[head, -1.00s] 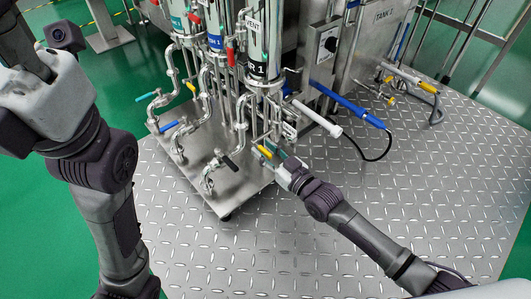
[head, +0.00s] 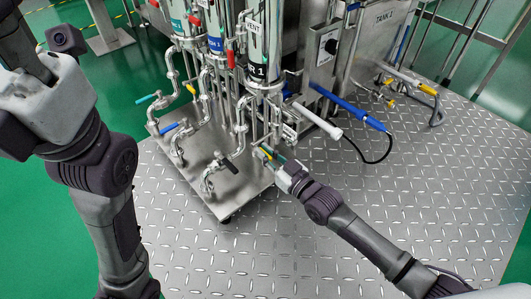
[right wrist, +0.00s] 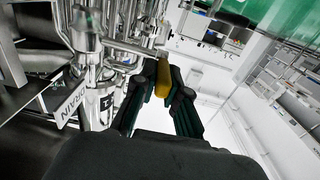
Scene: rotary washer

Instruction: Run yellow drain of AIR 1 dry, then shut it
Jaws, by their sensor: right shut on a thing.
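The AIR 1 housing (head: 257,72) is the steel cylinder with a black label partly reading "R 1", near the middle of the head view. Below it, the yellow drain handle (head: 266,153) shows low on the pipework. My right gripper (head: 271,155) is shut on this handle. In the right wrist view the yellow handle (right wrist: 162,78) sits between the dark green fingers. The drain outlet and any flow are too small or hidden to see. My left arm stands at the left; its fingers are out of view.
Other cylinders and pipes with teal, blue (head: 168,129) and black (head: 230,165) handles stand left of AIR 1. A blue-and-white wand (head: 350,107) juts out at the right. TANK 1 (head: 385,17) is behind. The diamond-plate floor (head: 420,190) in front is clear.

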